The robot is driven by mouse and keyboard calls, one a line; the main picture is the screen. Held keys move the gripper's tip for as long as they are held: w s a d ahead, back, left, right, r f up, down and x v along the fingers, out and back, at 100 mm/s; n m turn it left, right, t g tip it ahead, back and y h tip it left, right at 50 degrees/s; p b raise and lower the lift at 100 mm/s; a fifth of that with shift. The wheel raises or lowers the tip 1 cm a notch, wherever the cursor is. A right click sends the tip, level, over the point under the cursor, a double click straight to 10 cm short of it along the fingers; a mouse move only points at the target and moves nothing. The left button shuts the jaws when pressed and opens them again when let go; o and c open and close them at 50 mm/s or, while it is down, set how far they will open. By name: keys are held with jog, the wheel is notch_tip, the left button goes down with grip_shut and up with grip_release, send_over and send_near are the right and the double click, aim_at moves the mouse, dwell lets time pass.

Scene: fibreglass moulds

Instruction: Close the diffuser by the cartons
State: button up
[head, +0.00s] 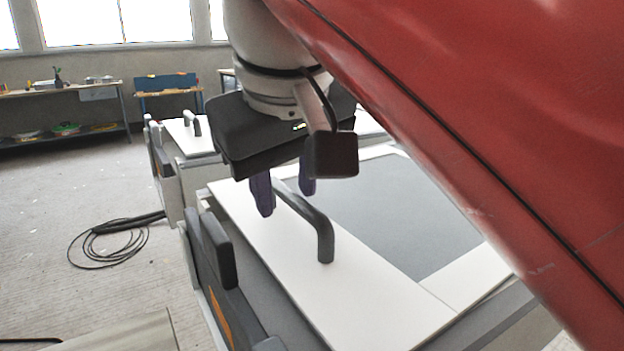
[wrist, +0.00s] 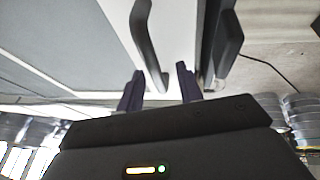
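A flat white-framed panel with a grey inset (head: 390,210) lies across a large unit, perhaps the diffuser. It has a dark bar handle (head: 322,228) on its white border. The handle also shows in the wrist view (wrist: 147,45). My gripper (head: 284,193) is above the handle's far end, with its two dark purple fingers apart. In the wrist view my gripper (wrist: 158,85) has the handle's end between its fingers, with a gap beside it. No cartons are clearly visible.
A large red surface (head: 500,120) fills the upper right of the head view. Dark blocks (head: 216,248) line the unit's left side. A second unit with a handle (head: 192,125) stands behind. A coiled black cable (head: 105,245) lies on open floor at left.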

jog(key=shift+r, duration=0.1)
jog(key=v, duration=0.7)
jog(key=shift+s+r, duration=0.15)
jog(key=shift+r, duration=0.15)
